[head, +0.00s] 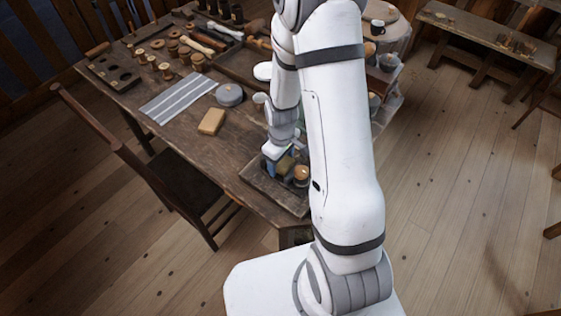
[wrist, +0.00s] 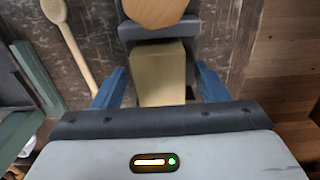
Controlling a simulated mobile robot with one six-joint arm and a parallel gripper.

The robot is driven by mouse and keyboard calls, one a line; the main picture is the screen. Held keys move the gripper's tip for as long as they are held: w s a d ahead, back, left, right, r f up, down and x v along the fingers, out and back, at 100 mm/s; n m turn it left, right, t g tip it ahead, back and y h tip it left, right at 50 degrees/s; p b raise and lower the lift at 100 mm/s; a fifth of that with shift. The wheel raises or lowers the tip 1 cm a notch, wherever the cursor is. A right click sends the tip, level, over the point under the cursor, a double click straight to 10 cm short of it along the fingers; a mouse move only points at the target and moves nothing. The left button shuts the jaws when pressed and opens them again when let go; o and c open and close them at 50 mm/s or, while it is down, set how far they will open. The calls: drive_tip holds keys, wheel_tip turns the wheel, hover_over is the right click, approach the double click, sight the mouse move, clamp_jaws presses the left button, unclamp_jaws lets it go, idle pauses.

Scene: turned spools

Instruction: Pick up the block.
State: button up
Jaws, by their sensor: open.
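A tan block (wrist: 160,72) lies between the two blue fingers of my gripper (wrist: 161,70) in the wrist view. The fingers are open, with a gap visible on each side of the block. In the head view my gripper (head: 272,160) is low over a dark wooden tray at the table's near corner, and the block (head: 285,165) shows partly beside it. My arm hides part of this area. Another tan block (head: 211,121) lies on the open table to the left, apart from my gripper.
A round wooden piece (head: 301,174) stands on the tray (head: 262,188), close to the block. A grey round tin (head: 229,94) and a striped cloth (head: 178,98) lie farther back. Spools (head: 165,70) crowd the far left. A wooden-handled tool (wrist: 68,45) shows in the wrist view.

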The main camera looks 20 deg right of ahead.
drive_tip(key=shift+f, duration=0.25)
drive_tip(key=c, duration=1.1)
